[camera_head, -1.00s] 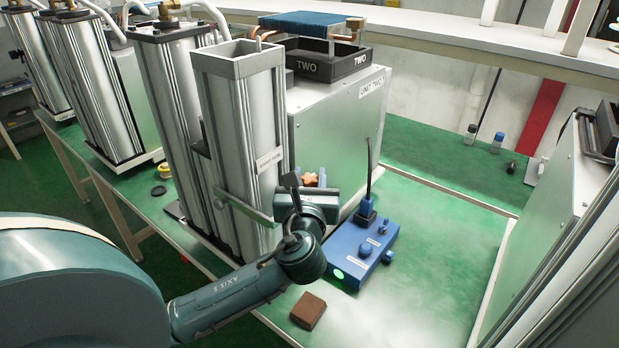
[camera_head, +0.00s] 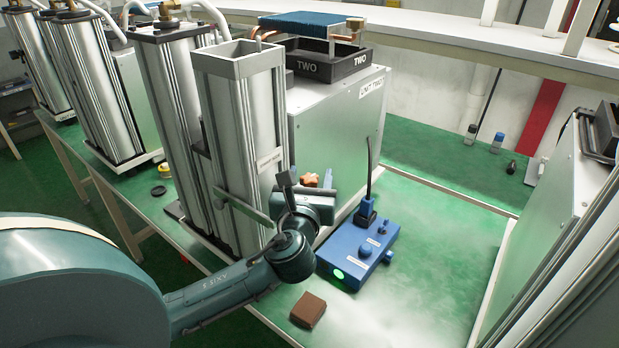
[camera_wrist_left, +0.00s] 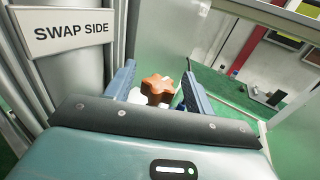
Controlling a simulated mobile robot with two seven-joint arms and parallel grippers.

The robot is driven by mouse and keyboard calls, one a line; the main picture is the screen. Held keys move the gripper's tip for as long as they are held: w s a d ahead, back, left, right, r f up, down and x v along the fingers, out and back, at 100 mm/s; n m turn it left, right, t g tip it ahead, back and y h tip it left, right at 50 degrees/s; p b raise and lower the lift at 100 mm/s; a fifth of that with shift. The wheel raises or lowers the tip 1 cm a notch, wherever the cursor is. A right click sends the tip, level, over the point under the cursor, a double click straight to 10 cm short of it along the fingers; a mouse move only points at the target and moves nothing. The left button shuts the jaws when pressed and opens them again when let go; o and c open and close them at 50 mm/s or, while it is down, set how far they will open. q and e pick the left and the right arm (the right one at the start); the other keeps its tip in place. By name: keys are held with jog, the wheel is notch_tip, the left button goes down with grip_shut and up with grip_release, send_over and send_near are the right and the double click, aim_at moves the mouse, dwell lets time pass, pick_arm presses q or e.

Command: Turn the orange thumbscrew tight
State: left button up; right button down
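The orange thumbscrew (camera_head: 309,179) is a small star-shaped knob beside the base of the open-topped metal column and in front of the white unit box. It also shows in the left wrist view (camera_wrist_left: 157,88), between the two blue-grey fingers. My left gripper (camera_wrist_left: 160,84) is open, with one finger on each side of the knob and a visible gap to each. In the head view my left gripper (camera_head: 325,178) is at the knob, its wrist partly hiding the fingers. My right gripper is not in view.
The metal column (camera_head: 243,150) stands close to the left of my wrist. A blue box (camera_head: 358,252) with a green light and a black cable stands on the right. A brown block (camera_head: 308,310) lies near the front. The green bench (camera_head: 450,240) is clear farther right.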

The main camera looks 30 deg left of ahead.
pick_arm(q)
jog(key=b+v, duration=0.2)
jog(key=v, duration=1.1)
